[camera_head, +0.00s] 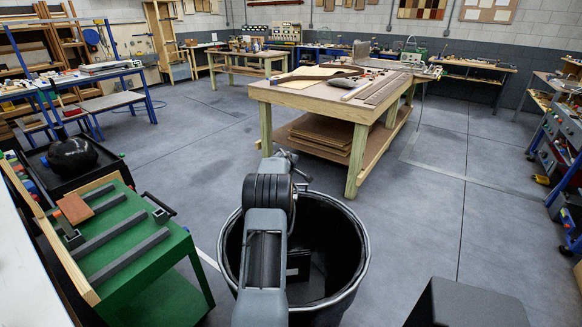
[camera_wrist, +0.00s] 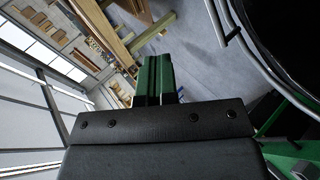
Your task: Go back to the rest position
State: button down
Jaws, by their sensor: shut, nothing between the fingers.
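My gripper (camera_wrist: 157,62) shows in the wrist view as two green fingers side by side, closed together with nothing held. It points away from a dark wrist plate, with the room tilted behind it. In the camera_head view my grey arm reaches forward over a black round bin (camera_head: 348,245). The arm covers part of the bin's opening, and the gripper's fingers cannot be made out there.
A green cart (camera_head: 190,255) with dark bars and a brown block (camera_head: 75,208) stands at the left. A wooden workbench (camera_head: 290,97) stands ahead, beyond the bin. Shelving (camera_head: 560,130) lines the right side. Open grey floor lies between.

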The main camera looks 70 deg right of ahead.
jog(key=s+a+f+m+g+y, duration=0.2)
jog(key=s+a+f+m+y, duration=0.15)
jog(key=a+f, duration=0.2)
jog(key=w+a+r+m+y, duration=0.1)
jog(key=w+a+r, duration=0.15)
jog(key=a, duration=0.75)
jog(key=w+a+r+t+y+p, duration=0.15)
jog(key=w+a, duration=0.25)
jog(key=a, duration=0.6)
jog(key=w+a+r+m+g+y, duration=0.1)
jog(key=w+a+r+y, duration=0.2)
jog(key=a, duration=0.7)
jog(key=s+a+r+n+t, duration=0.1)
jog(key=a+r+n, duration=0.1)
jog(key=a, duration=0.9)
jog(key=s+a+r+n+t+y+p, duration=0.1)
jog(key=a+r+n, duration=0.1)
jog(key=a, duration=0.9)
jog(key=s+a+r+n+t, duration=0.1)
jog(key=a+r+n+t, duration=0.1)
jog(key=a, duration=0.9)
notch_tip(320, 180, up, 3)
jog(key=shift+s+a+f+n+y, duration=0.2)
jog(key=shift+n+y, duration=0.1)
jog(key=shift+n, duration=0.15)
